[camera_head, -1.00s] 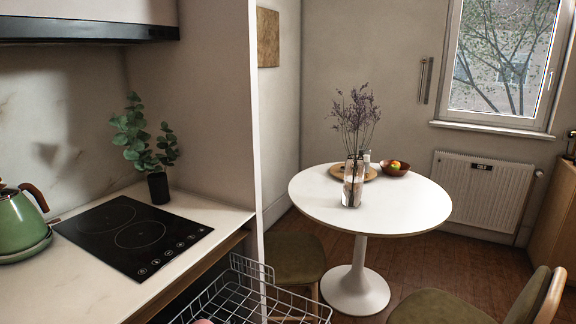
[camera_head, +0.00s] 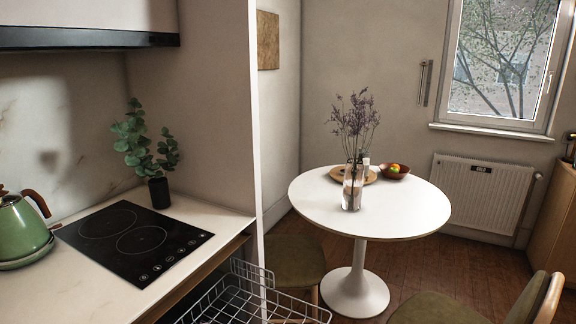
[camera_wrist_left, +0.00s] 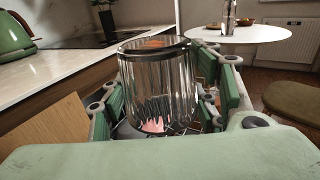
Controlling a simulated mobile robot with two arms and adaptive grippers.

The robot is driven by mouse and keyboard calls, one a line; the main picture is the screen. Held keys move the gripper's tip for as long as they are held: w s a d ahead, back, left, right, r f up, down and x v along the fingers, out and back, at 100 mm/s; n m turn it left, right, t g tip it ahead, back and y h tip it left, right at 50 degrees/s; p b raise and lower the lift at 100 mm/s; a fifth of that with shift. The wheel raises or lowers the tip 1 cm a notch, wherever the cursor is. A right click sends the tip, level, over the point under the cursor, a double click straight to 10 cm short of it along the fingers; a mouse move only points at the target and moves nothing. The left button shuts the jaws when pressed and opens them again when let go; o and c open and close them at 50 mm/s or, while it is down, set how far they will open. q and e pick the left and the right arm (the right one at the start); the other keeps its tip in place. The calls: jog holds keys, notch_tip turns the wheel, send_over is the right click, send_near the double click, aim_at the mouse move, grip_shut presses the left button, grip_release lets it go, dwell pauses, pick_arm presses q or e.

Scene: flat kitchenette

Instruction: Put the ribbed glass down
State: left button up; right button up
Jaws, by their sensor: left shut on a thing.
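The ribbed glass (camera_wrist_left: 158,88) is a clear tumbler with vertical ribs and a dark rim. In the left wrist view it stands roughly upright between the green finger pads of my left gripper (camera_wrist_left: 165,100), which is shut on it. Neither my left gripper nor the glass is visible in the head view. My right gripper is in no view.
A counter (camera_head: 90,285) at left bears a black cooktop (camera_head: 135,240), a green kettle (camera_head: 22,228) and a potted plant (camera_head: 158,190). A round white table (camera_head: 400,215) holds a vase (camera_head: 352,188), a wooden board and a fruit bowl (camera_head: 394,171). Chairs (camera_head: 440,305) stand near it.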

pick_arm(q)
jog(key=shift+r, duration=1.05)
jog(key=shift+d, duration=0.1)
